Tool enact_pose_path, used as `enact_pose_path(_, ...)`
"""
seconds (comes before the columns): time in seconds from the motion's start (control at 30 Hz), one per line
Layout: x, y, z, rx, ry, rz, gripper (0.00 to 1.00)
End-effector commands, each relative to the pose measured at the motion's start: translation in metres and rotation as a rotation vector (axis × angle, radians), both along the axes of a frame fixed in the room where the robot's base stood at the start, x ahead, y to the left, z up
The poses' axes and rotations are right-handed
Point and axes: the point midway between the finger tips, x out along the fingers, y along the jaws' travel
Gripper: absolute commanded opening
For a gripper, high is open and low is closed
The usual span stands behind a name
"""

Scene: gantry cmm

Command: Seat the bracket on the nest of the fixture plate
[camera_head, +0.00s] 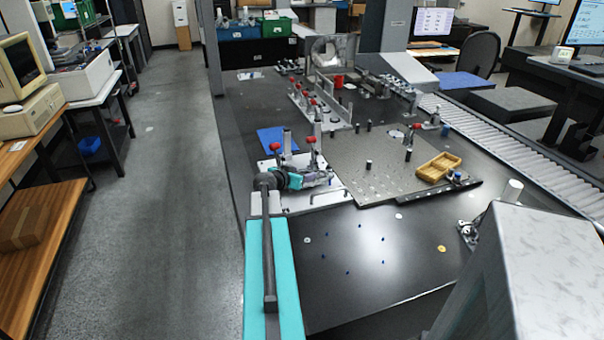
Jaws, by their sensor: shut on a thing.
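My arm reaches forward over the dark table, and my gripper (326,177) is low over the right part of a light fixture plate (328,199). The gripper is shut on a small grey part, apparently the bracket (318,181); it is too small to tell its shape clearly. I cannot tell whether it touches the plate or hangs just above it. Clamps with red knobs (311,140) stand on the plate behind the gripper. The nest cannot be made out; my wrist and gripper cover much of the plate.
A grey perforated plate (375,181) with black pegs lies right of the fixture plate. A yellow tray (439,166) sits on it. Several more red-knobbed clamps stand behind. A blue mat (277,139) lies behind the fixture plate. The near table (400,262) is mostly clear.

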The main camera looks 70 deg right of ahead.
Motion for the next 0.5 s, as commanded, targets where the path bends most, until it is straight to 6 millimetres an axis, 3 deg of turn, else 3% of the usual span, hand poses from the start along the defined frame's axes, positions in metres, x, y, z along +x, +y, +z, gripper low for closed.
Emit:
enact_pose_path(0.03, -0.0043, 0.0011, -0.0032, 0.007, 0.001, -0.011, 0.6)
enact_pose_path(0.13, -0.0038, 0.001, -0.0031, 0.006, 0.001, -0.011, 0.77)
enact_pose_path(0.17, -0.0035, 0.001, -0.003, 0.006, 0.001, -0.009, 0.79)
enact_pose_path(0.5, -0.0018, 0.0019, -0.0025, 0.005, 0.0, -0.006, 0.79)
